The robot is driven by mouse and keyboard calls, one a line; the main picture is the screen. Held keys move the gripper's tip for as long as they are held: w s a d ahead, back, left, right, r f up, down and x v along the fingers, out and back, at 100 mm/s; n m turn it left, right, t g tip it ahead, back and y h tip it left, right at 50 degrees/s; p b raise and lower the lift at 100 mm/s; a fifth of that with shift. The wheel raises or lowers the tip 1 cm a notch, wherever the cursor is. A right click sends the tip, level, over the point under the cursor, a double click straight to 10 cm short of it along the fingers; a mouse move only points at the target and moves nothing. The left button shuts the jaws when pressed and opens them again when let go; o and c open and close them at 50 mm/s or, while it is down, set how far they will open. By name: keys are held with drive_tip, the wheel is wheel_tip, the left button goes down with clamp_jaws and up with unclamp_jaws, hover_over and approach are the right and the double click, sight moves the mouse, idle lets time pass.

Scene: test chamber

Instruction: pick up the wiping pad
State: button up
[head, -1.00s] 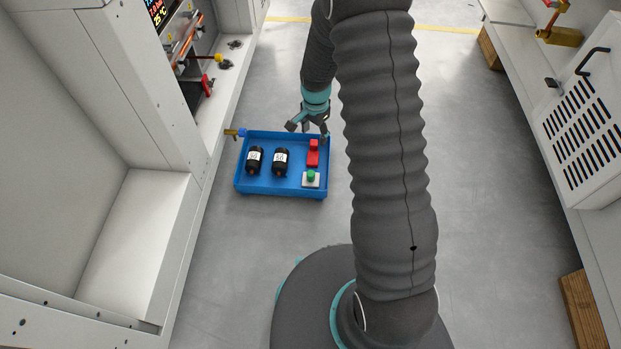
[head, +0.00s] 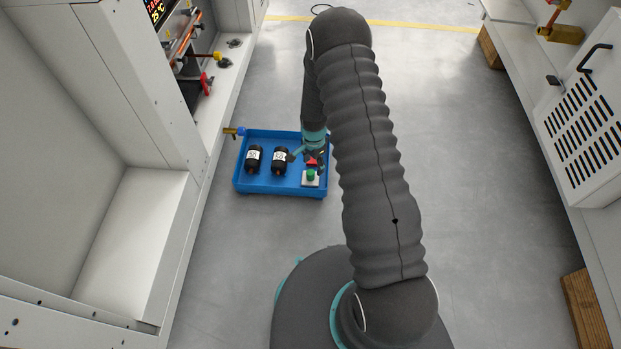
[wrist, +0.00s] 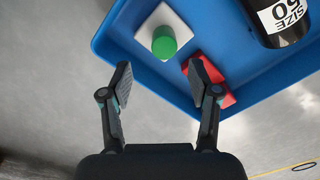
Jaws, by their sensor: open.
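A white square pad with a green knob (head: 311,175) lies in the near right corner of the blue tray (head: 262,190); I take it as the wiping pad. It also shows at the top of the wrist view (wrist: 164,42). A red piece (head: 311,162) lies just behind it in the tray. My gripper (head: 309,159) is over the right side of the tray, at the red piece, and partly covers it. In the wrist view my gripper (wrist: 160,80) is open and empty. Its right finger overlaps the red piece (wrist: 222,94), and the green knob is beyond the fingertips.
Two black labelled cylinders (head: 280,161) lie in the tray, left of the pad. A brass and blue fitting (head: 234,132) is at its far left corner. A white cabinet (head: 85,90) bounds the left, and a vented white box (head: 590,120) the right.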

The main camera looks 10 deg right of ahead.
sight(311, 172)
drive_tip(key=shift+w+a+f, duration=0.1)
drive_tip(key=shift+a+f, duration=0.15)
drive_tip(key=shift+f, duration=1.1)
drive_tip(key=shift+a+f, duration=0.2)
drive_tip(key=shift+f, duration=1.15)
clamp_jaws()
